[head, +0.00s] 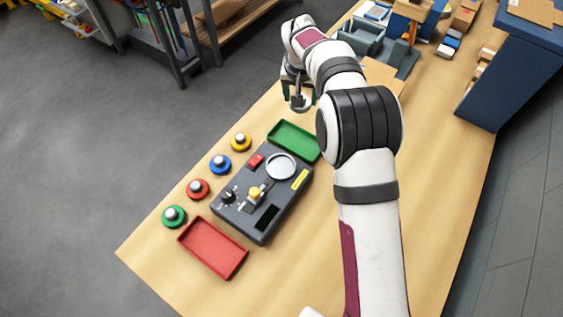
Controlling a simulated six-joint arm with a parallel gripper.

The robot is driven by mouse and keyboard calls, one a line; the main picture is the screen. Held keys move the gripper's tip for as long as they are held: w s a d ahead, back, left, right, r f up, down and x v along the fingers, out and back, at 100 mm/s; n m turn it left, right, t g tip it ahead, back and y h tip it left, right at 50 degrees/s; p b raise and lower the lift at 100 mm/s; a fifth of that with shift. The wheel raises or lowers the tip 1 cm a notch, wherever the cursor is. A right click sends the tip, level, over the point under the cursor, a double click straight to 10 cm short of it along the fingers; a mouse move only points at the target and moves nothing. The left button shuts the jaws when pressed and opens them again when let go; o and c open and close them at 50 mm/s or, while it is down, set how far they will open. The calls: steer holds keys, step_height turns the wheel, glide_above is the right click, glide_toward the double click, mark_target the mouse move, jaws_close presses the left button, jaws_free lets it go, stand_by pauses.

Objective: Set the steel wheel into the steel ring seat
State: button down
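A dark grey machine box (240,209) lies on the wooden table with a pale round steel ring seat (281,166) on its top. I cannot tell whether the pale disc inside the ring is a separate part. I cannot pick out a steel wheel for certain. My gripper (298,101) hangs over the table's far left edge, above and beyond the green tray, apart from the seat. Its fingers are small and partly hidden by the arm, so its opening and anything held are unclear.
A green tray (294,125) lies beyond the box and a red tray (185,239) in front. Yellow, blue, red and green round buttons (221,165) line the left edge. Bins and boxes (376,47) crowd the far end. The near right table is clear.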

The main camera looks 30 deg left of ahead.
stand_by(0.3)
steer(key=s+d+r, duration=0.3)
steer(key=s+d, duration=0.3)
steer(key=d, duration=0.1)
steer(key=s+d+r, duration=0.3)
steer(key=s+d, duration=0.2)
steer(key=d, duration=0.3)
steer(key=s+a+f, duration=0.1)
steer(key=a+f, duration=0.1)
steer(key=a, duration=0.1)
steer(key=s+a+f, duration=0.1)
steer(key=a+f, duration=0.2)
steer(key=a, duration=0.1)
steer(key=s+a+f, duration=0.2)
steer(key=a, duration=0.1)
steer(key=shift+a+f, duration=0.15)
steer(key=shift+a, duration=0.15)
steer(key=shift+f, duration=1.95)
steer(key=shift+f, duration=0.3)
